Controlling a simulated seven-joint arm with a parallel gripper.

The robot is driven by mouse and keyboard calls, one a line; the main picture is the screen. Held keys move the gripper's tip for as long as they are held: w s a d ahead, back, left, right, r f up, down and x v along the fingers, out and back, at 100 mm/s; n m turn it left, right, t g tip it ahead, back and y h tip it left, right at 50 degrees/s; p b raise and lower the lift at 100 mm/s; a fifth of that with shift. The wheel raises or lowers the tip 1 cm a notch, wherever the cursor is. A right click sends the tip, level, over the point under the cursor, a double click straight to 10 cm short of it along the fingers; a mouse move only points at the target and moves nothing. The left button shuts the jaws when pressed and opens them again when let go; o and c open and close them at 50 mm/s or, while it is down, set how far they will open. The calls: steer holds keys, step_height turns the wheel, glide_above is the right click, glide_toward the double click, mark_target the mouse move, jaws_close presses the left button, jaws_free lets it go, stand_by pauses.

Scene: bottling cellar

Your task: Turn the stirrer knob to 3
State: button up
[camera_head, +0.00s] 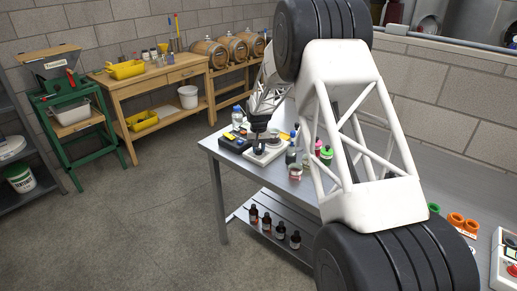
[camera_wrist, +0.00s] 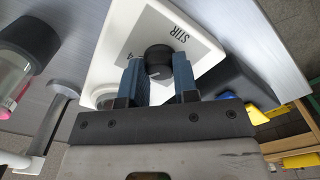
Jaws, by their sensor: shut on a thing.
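The stirrer is a white unit with a grey panel marked STIR (camera_wrist: 170,28); in the head view its white base (camera_head: 262,158) stands on the metal table. Its round black knob (camera_wrist: 159,57) sits on the panel, with a white pointer line on its lower left side. A digit, perhaps a 4, shows left of the knob; other marks are hidden by my fingers. My gripper (camera_wrist: 160,80) has its two blue fingers on either side of the knob, shut on it. In the head view my gripper (camera_head: 258,136) is over the stirrer, and the knob is hard to make out.
Bottles with pink and green parts (camera_head: 326,155) and a small jar (camera_head: 295,172) stand right of the stirrer. A dark device (camera_head: 236,144) is close on its left. Dark bottles (camera_head: 267,221) stand on the lower shelf.

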mark_target(259, 149)
steer(key=o, duration=0.9)
steer(key=shift+r, duration=0.15)
steer(key=shift+r, duration=3.75)
steer(key=shift+s+r, duration=0.1)
